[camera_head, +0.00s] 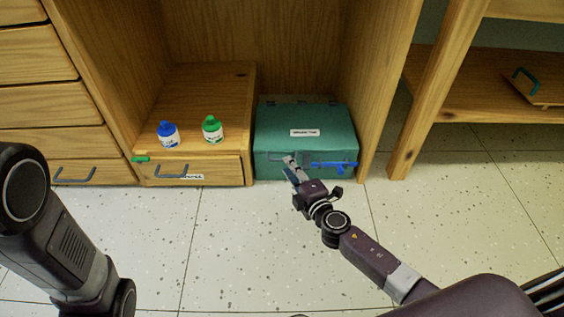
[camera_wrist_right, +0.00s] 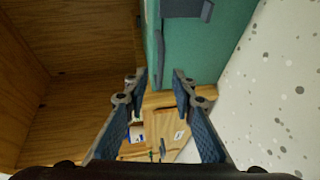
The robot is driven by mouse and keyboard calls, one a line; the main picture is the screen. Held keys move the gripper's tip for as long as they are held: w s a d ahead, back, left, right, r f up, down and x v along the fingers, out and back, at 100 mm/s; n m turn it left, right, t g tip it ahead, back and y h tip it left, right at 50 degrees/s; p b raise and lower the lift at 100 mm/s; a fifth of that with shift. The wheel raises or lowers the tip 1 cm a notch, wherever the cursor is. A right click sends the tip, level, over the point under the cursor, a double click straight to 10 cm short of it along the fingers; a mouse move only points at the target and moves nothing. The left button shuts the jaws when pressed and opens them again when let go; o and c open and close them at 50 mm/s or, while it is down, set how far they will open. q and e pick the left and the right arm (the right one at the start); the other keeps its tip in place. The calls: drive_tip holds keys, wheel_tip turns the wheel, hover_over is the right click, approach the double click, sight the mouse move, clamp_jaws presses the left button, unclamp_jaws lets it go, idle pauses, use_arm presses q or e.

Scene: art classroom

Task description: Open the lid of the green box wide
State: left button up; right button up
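The green box (camera_head: 274,141) stands on the floor inside the wooden cabinet, its lid down and a white label on it. Its green side also shows in the wrist view (camera_wrist_right: 225,45). A blue piece (camera_head: 340,165) shows at the box's front; I cannot tell whether it is fixed on. My right gripper (camera_head: 289,162) is at the front of the box, left of the blue piece. In the wrist view its fingers (camera_wrist_right: 160,76) are apart with nothing between them; contact with the box is unclear. My left arm shows at the left, but its gripper is out of view.
Left of the box, a low wooden drawer unit (camera_head: 225,85) carries a blue-capped bottle (camera_head: 168,134) and a green-capped bottle (camera_head: 212,130). The cabinet's side panel (camera_head: 384,85) stands close on the right. The speckled floor (camera_head: 235,235) in front is clear.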

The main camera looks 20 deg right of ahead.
drive_tip(key=shift+b+x, duration=0.8)
drive_tip(key=shift+x, duration=1.95)
drive_tip(key=shift+c, duration=0.4)
clamp_jaws()
